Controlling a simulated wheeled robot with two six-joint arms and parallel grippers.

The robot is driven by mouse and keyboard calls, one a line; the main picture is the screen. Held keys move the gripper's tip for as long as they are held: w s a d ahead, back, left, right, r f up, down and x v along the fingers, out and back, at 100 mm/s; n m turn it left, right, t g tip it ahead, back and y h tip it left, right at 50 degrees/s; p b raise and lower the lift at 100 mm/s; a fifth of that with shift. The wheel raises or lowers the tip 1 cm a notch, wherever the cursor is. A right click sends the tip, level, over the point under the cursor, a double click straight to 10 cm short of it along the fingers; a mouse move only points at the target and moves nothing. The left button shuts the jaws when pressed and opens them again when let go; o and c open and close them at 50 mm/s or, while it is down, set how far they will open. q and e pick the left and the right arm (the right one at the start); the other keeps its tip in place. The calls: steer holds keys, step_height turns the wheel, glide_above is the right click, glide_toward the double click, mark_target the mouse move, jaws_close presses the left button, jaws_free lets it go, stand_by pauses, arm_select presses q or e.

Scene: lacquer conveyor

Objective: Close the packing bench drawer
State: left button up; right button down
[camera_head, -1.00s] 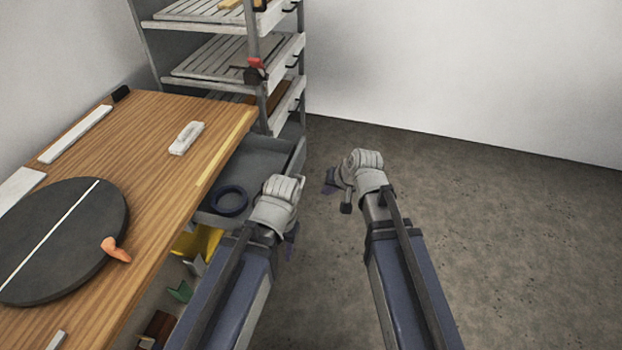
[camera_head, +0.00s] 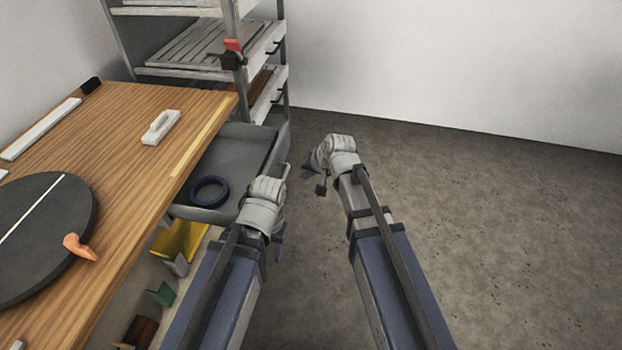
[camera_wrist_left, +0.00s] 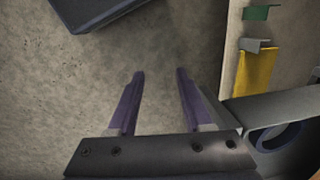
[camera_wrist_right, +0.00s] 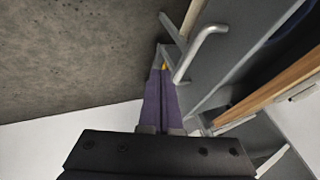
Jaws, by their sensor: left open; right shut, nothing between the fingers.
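The grey packing bench drawer (camera_head: 240,144) stands pulled out from under the wooden bench top (camera_head: 120,130). A dark blue ring (camera_head: 209,191) lies in it. My left gripper (camera_head: 283,205) is beside the drawer's near front corner. In the left wrist view its fingers (camera_wrist_left: 160,75) are apart with only floor between them, and the drawer's grey wall (camera_wrist_left: 275,105) is at right. My right gripper (camera_head: 307,168) is off the drawer's front, shut and empty. In the right wrist view its fingertips (camera_wrist_right: 160,60) are close to a grey bar handle (camera_wrist_right: 205,38) on the drawer front; contact is unclear.
A black turntable disc (camera_head: 40,230), an orange piece (camera_head: 80,246) and a white block (camera_head: 161,127) lie on the bench. A slatted shelf rack (camera_head: 190,50) stands behind the drawer. A yellow piece (camera_head: 180,240) shows below the bench. The floor (camera_head: 480,200) to the right is clear.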

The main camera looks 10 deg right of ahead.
arm_select(q)
steer(key=shift+f+b, duration=0.4)
steer(key=shift+f, duration=0.5)
arm_select(e)
steer(key=shift+w+a+f, duration=0.3)
steer(key=shift+a, duration=0.4)
steer(key=shift+w+a+f, duration=0.25)
steer(key=shift+a+f, duration=0.1)
steer(key=shift+a, duration=0.35)
steer(key=shift+w+a+f, duration=0.3)
steer(key=shift+a, duration=0.4)
